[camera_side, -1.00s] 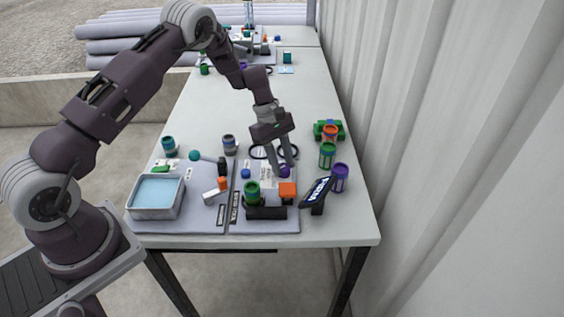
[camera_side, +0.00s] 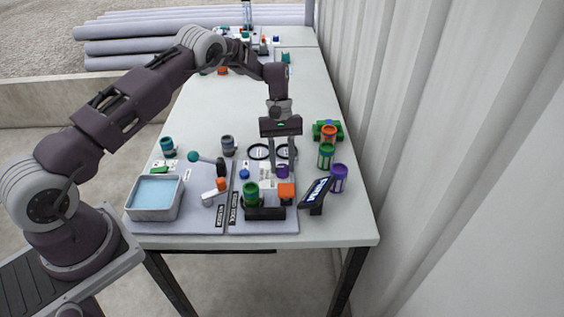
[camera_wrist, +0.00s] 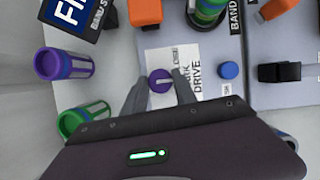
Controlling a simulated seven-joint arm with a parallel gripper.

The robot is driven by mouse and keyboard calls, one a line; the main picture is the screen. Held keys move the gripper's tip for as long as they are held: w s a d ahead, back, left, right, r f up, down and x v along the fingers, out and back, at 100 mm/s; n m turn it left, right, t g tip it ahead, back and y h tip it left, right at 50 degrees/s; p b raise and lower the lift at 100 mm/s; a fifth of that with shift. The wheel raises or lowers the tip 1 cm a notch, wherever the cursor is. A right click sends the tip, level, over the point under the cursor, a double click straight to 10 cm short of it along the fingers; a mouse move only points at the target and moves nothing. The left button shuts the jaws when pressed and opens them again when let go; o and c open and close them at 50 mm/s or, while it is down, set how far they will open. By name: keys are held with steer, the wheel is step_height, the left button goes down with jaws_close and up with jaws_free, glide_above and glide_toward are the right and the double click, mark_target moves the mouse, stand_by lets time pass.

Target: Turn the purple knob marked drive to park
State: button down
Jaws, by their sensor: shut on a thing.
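The purple knob (camera_side: 283,171) sits on the grey panel at the front of the table. In the wrist view the knob (camera_wrist: 160,81) is round with a light pointer line across its top, lying roughly level in the picture. A white label beside it reads DRIVE (camera_wrist: 197,72), with a partly hidden word ending in ARK next to that. My gripper (camera_side: 283,168) points straight down from above, its two fingers on either side of the knob. In the wrist view the gripper (camera_wrist: 160,86) is shut on the knob, one finger left and one right.
A blue button (camera_wrist: 229,70) is right of the knob. An orange block (camera_side: 287,193), a green jar (camera_side: 251,194) and a tilted sign (camera_side: 317,192) stand nearby in front. Purple (camera_side: 338,178) and green (camera_side: 326,155) containers are at right. A blue-filled tray (camera_side: 143,208) is at left.

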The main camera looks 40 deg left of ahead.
stand_by(0.4)
steer(key=c, duration=1)
jaws_free()
steer(key=v, duration=0.7)
steer(key=shift+r, duration=0.15)
step_height(320, 180, up, 23)
steer(key=m+t+y, duration=0.2)
steer(key=m+t, duration=0.2)
glide_above(278, 167)
steer(key=s+d, duration=0.2)
steer(key=s, duration=0.6)
steer(key=s+d+r+m+t, duration=0.25)
steer(key=s+r, duration=0.25)
steer(key=s, duration=0.6)
steer(key=s+f+m+t+y, duration=0.1)
steer(key=s+f+m+t, duration=0.1)
steer(key=s, duration=1.1)
step_height(278, 167, down, 2)
steer(key=shift+s+d+f+m+y, duration=0.2)
steer(key=shift+m+y, duration=0.1)
steer(key=shift+m, duration=0.55)
